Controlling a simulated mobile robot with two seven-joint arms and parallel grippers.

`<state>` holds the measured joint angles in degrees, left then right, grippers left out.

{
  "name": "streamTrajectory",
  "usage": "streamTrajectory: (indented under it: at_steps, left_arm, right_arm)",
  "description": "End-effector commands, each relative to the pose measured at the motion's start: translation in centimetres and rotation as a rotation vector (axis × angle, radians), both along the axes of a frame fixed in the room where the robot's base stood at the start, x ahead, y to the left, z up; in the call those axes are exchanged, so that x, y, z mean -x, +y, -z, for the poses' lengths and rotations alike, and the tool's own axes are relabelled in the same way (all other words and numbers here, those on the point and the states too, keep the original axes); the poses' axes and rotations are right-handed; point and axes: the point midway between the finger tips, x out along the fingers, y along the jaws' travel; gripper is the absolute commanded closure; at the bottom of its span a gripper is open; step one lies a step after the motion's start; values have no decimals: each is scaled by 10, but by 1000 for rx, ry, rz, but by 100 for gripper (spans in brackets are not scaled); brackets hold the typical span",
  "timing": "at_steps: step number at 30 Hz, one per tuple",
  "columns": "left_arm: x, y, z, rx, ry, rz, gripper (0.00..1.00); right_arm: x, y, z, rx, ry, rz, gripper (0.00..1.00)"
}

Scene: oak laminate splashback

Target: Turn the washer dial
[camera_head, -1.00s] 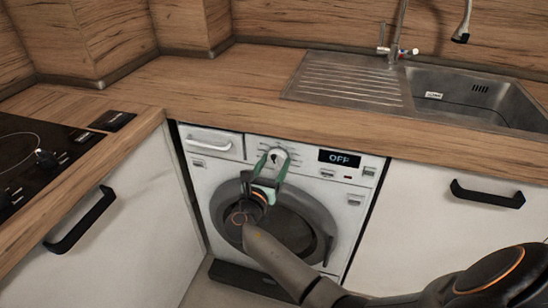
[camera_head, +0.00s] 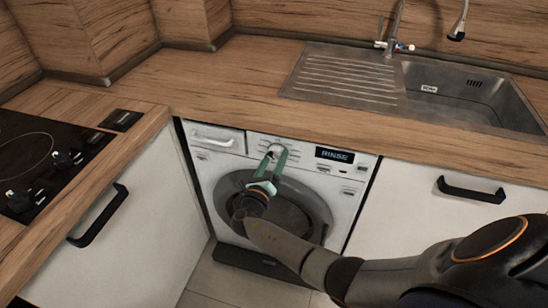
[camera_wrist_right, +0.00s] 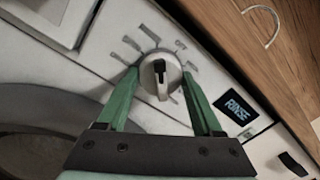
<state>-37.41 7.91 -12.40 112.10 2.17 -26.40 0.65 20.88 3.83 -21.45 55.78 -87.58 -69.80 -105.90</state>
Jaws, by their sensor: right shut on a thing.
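The washer (camera_head: 232,170) stands under the worktop, with its dial (camera_head: 276,147) on the front panel between the drawer and the display. The display (camera_head: 335,155) reads RINSE. In the right wrist view the dial (camera_wrist_right: 160,75) is a round, light knob with a dark pointer mark, ringed by printed labels. My right gripper (camera_head: 275,154) has its green fingers on either side of the dial, shut on it; they also show in the wrist view (camera_wrist_right: 161,80). The display (camera_wrist_right: 238,107) reads RINSE there too. My left gripper is not in view.
The wooden worktop (camera_head: 215,85) overhangs the washer. A sink (camera_head: 350,75) is set in it at the back right. A hob (camera_head: 40,150) lies at the left. Cabinet doors with black handles (camera_head: 98,215) flank the washer. My right arm crosses the lower right.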

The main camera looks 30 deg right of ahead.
Motion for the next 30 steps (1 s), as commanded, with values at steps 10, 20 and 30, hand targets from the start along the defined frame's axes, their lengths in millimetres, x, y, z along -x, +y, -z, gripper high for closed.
streamTrajectory:
  at_steps: [10,20,30]
  left_arm:
    - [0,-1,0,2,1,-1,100]
    - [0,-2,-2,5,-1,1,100]
    - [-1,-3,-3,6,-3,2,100]
  right_arm:
    - [-1,-2,-2,7,-2,2,88]
    - [0,-1,-1,4,-1,1,2]
    - [0,-1,0,3,2,0,2]
